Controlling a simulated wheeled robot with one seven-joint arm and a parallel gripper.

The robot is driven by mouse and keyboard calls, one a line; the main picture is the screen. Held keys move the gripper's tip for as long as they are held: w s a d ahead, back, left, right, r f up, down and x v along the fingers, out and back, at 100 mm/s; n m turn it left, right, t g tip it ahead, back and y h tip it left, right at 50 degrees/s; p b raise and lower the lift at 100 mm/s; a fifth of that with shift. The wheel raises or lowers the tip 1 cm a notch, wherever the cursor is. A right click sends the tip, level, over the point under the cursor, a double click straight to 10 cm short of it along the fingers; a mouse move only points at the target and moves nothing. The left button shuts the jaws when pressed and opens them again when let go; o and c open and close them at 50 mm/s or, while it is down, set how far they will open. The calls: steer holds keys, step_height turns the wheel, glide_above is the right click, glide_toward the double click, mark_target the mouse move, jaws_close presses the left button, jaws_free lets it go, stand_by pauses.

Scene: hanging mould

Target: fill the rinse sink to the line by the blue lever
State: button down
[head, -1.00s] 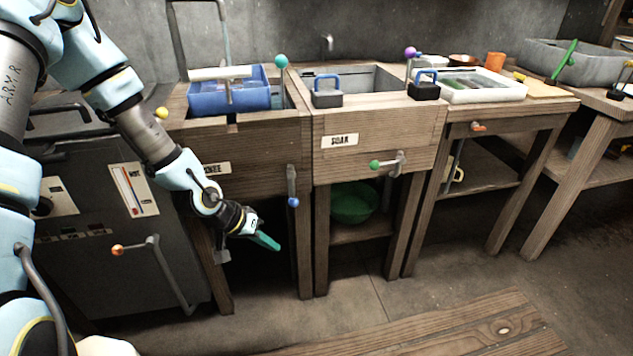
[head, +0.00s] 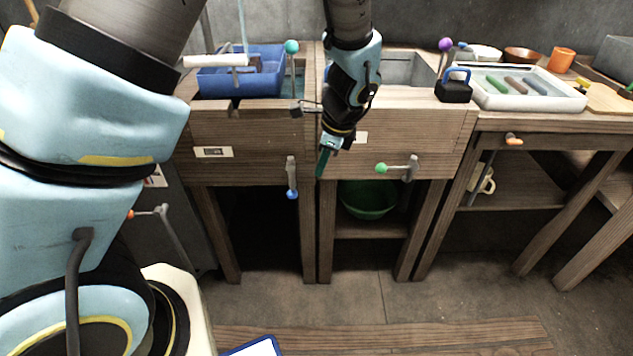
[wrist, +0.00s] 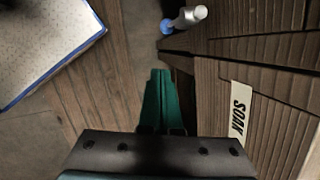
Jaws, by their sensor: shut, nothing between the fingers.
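The rinse sink (head: 250,130) is the left wooden sink, with a small label on its front. A blue tray (head: 225,84) sits in its top and hides most of the inside. A pale blue stream, looking like water, shows above it (head: 243,28). I cannot make out a fill line. The blue lever (head: 292,178) hangs down at the sink's right front, its blue ball lowest; it also shows in the wrist view (wrist: 190,17). My gripper (head: 322,165), with green fingers (wrist: 160,98), is shut and empty, right of the lever and apart from it.
The soak sink (head: 440,125) stands directly right, with a green-balled lever (head: 398,167) on its front and a green bowl (head: 368,198) below. A teal-balled rod (head: 292,65) rises between the sinks. A white tray (head: 530,98) is farther right.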

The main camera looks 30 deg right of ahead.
steer(key=shift+s+d+r+m, duration=0.15)
steer(key=shift+d+r+m, duration=0.15)
steer(key=shift+d+r, duration=0.3)
steer(key=w+a+r+x, duration=0.1)
steer(key=w+a+x, duration=0.1)
steer(key=x, duration=1)
steer(key=shift+a+f, duration=0.25)
steer(key=shift+f, duration=0.2)
